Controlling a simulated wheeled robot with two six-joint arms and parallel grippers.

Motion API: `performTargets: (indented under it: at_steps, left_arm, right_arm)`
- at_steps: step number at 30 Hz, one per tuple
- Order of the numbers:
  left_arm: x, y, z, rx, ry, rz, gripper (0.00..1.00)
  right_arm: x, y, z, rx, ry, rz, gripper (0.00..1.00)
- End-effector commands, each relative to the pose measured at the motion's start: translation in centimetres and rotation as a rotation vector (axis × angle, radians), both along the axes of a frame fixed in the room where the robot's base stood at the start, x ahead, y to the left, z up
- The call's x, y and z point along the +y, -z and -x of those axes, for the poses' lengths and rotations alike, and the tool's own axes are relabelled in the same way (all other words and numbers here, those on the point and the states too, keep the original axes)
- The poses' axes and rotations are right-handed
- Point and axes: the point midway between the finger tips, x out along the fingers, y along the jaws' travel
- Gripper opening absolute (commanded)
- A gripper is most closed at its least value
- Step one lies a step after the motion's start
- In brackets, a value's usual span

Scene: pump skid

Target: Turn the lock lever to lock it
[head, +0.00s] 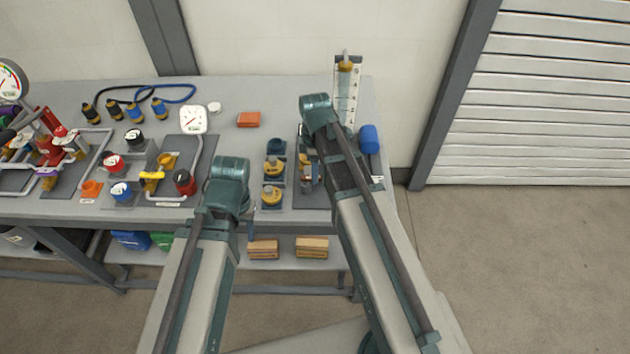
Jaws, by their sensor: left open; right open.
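I cannot tell for sure which part is the lock lever. A yellow handle (152,176) sits on a fitting at the left-centre of the bench, and a red lever (50,119) stands at the far left. My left gripper (250,226) is open at the bench's front edge, mostly hidden by my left arm, and touches neither of these. My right gripper (307,178) is open over the dark panel at the right of the bench, partly hidden by my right arm. What lies under that arm is hidden.
Yellow-topped fittings (272,168) stand between my arms. A white gauge (193,119), an orange block (248,119), a blue cylinder (369,139) and an upright scale (346,92) stand on the bench (235,90). Brown boxes (311,247) lie on the shelf below. Floor is clear at right.

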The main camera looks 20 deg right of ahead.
Motion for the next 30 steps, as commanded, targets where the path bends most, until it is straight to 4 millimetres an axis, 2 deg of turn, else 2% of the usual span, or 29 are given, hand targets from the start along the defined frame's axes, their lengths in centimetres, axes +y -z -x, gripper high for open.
performTargets:
  at_steps: [1,3,14,23,30]
  left_arm:
    - [0.00,1.14,0.00,0.000,0.000,0.000,0.50]
    - [0.00,1.58,0.00,0.000,0.000,0.000,0.50]
    - [0.00,1.72,0.00,0.000,0.000,0.000,0.50]
    - [0.00,1.72,0.00,0.000,0.000,0.000,0.50]
    - [0.00,1.73,0.00,0.000,0.000,0.000,0.50]
  right_arm:
    - [0.00,1.13,0.00,0.000,0.000,0.000,0.54]
    - [0.00,1.58,0.00,0.000,0.000,0.000,0.54]
    - [0.00,1.72,0.00,0.000,0.000,0.000,0.54]
    - [0.00,1.72,-0.01,0.000,0.000,0.000,0.02]
    - [0.00,1.73,0.00,0.000,0.001,0.000,0.00]
